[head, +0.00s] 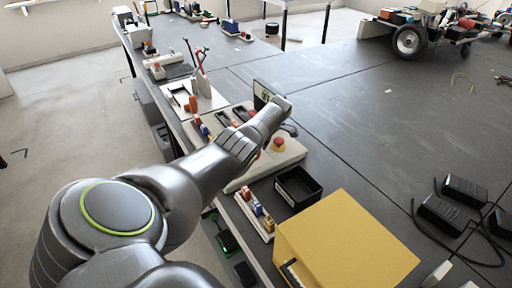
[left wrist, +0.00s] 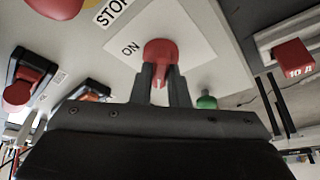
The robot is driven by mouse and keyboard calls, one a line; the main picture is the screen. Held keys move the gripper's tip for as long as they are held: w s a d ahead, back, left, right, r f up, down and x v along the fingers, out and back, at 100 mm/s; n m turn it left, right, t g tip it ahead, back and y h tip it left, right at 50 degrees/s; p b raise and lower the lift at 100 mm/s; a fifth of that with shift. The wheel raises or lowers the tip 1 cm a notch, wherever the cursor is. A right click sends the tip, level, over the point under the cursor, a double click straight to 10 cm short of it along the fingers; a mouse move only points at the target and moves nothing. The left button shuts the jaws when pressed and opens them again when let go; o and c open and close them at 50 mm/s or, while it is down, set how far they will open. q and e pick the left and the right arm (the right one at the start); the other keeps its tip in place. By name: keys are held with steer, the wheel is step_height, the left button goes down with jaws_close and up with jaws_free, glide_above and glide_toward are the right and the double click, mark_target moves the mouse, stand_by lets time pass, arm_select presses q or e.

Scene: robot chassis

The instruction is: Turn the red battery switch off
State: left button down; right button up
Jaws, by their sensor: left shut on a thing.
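The red battery switch (left wrist: 160,50) shows in the left wrist view on a white plate (left wrist: 190,30), with the word ON printed to its left. A white pointer mark on the knob faces down the picture, between the fingers. My left gripper (left wrist: 162,76) is shut on the red switch, one finger on each side. In the head view my left arm (head: 210,170) reaches over the pale panel (head: 291,157) and hides the switch and the fingertips. My right gripper is in neither view.
A red stop button (head: 278,144) stands on the panel beside my arm. A green knob (left wrist: 206,102) is near the switch. A black tray (head: 298,187) and a yellow box (head: 345,245) stand nearer.

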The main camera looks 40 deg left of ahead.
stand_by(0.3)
arm_select(q)
steer(key=c, duration=1.4)
jaws_free()
steer(key=shift+w+d+r, duration=0.1)
steer(key=shift+r, duration=0.15)
steer(key=v, duration=1.7)
steer(key=shift+b, duration=0.4)
steer(key=shift+f, duration=0.1)
